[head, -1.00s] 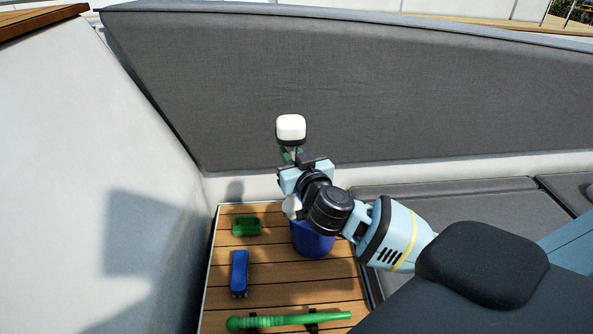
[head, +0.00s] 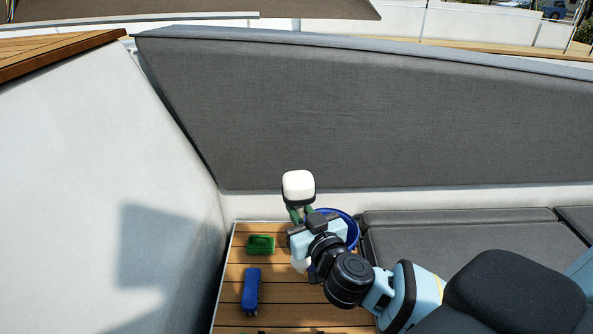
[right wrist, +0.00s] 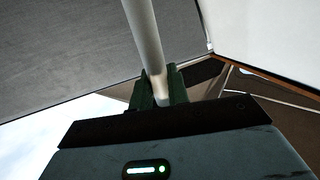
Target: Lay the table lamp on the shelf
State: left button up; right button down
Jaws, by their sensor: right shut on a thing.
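The table lamp shows a white rounded block with a dark rim (head: 298,186) at its upper end in the head view. My right gripper (head: 300,214) is shut on its pole, and a small white part shows below the gripper. In the right wrist view the pale pole (right wrist: 147,45) runs up between the dark green fingers (right wrist: 157,88). The lamp is held up in front of the grey backrest, above the slatted wooden surface (head: 233,285). I cannot tell whether this surface is the shelf. My left gripper is not in view.
A blue bucket (head: 350,226) stands beside and partly behind my right gripper. A green tray-like item (head: 260,245) and a blue object (head: 251,290) lie on the slats. A white wall (head: 90,200) rises at left; grey seat cushions (head: 460,238) lie at right.

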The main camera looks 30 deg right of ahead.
jog(key=s+a+y, duration=0.1)
jog(key=s+a, duration=0.2)
jog(key=s, duration=0.3)
jog(key=s+a+f+n+y+p, duration=0.1)
jog(key=s+a, duration=0.3)
jog(key=s, duration=0.2)
jog(key=shift+s+f, duration=0.25)
jog(key=shift+s, duration=0.05)
